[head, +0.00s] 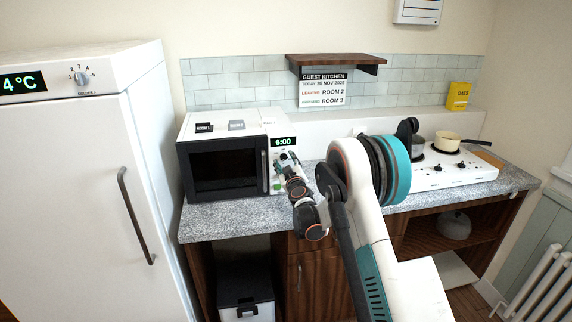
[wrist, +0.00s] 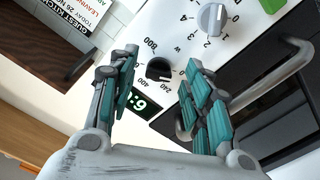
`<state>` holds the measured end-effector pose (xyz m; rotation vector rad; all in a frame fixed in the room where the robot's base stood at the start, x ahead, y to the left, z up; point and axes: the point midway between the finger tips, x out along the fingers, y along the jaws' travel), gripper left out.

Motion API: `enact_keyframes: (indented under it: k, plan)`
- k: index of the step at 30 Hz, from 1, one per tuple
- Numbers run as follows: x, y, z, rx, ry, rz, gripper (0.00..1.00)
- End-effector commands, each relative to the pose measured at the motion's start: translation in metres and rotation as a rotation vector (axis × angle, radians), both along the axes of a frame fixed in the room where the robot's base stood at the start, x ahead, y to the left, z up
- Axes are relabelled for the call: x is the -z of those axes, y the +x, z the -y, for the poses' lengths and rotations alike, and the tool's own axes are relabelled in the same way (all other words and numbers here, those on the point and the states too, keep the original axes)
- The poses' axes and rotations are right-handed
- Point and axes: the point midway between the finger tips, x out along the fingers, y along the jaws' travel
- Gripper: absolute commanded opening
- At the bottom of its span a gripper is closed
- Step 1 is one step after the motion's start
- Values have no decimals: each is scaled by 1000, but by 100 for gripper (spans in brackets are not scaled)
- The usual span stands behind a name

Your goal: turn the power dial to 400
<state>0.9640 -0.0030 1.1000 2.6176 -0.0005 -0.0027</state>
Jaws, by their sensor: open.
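The black power dial (wrist: 159,69) is on the microwave's white control panel, with a W and printed numbers around it, including 240 and 400. Where its pointer stands is too small to read surely. My gripper (wrist: 160,63) is open, with one finger on each side of the dial in the wrist view; I cannot tell whether either finger touches it. In the head view my gripper (head: 287,166) is in front of the panel and hides most of it. The microwave (head: 225,170) stands on the counter with its door shut.
A grey dial (wrist: 212,17) numbered from 0 and the door handle (wrist: 290,72) are close to my fingers. The green clock display (head: 283,141) shows 6:00. A fridge (head: 80,190) stands left; a hob (head: 450,172) with pots is right on the speckled counter (head: 225,218).

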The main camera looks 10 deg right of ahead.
Motion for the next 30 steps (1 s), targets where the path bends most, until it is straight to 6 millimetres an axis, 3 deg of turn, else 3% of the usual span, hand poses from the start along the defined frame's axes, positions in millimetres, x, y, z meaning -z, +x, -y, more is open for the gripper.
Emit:
enact_keyframes:
  k: [11, 17, 30]
  plan:
    - [0, 5, 0, 0, 0, 0, 45]
    - [0, 5, 0, 0, 0, 0, 1]
    - [1, 5, 0, 0, 58, 0, 1]
